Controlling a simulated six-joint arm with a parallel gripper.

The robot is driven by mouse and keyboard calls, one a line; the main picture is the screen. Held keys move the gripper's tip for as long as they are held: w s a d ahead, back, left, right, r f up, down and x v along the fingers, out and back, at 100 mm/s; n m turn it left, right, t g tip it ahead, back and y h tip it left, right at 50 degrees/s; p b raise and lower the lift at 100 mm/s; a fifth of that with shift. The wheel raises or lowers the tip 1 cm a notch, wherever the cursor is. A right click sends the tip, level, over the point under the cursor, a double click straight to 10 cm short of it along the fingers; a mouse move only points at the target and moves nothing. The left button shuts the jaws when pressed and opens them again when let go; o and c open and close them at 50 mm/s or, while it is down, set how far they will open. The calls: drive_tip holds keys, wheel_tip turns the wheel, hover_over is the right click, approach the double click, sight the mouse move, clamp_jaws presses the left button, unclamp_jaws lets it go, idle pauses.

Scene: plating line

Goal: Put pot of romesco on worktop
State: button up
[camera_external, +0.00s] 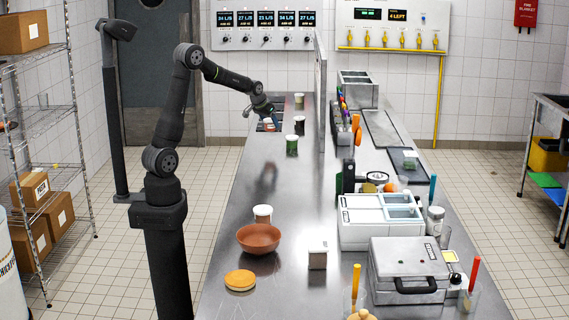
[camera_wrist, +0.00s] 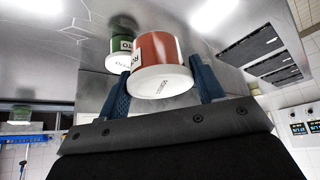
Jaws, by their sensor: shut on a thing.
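I cannot tell whether the pot touches the surface below.
A green pot (camera_external: 292,145) stands close to my gripper; it also shows in the wrist view (camera_wrist: 121,48). A dark pot (camera_external: 299,125) stands just right of my gripper. The worktop's middle is clear.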

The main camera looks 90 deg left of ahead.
drive_tip(key=s+a+f, duration=0.1)
drive_tip(key=a, duration=0.1)
drive_tip(key=a+f, duration=0.1)
drive_tip(key=a, duration=0.1)
drive_tip(key=s+a+f, duration=0.1)
drive_tip(key=a+f, duration=0.1)
drive_tip(key=shift+s+a+f, duration=0.1)
drive_tip(key=shift+s+a, duration=0.05)
drive_tip(key=shift+s, duration=0.15)
drive_tip(key=shift+f, duration=2)
drive_tip(key=o, duration=1)
drive_tip(key=shift+f, duration=0.15)
drive_tip(key=shift+r, duration=0.3)
drive_tip(key=v, duration=1.1)
drive_tip(key=shift+s+r, duration=0.15)
drive_tip(key=shift+r, duration=0.1)
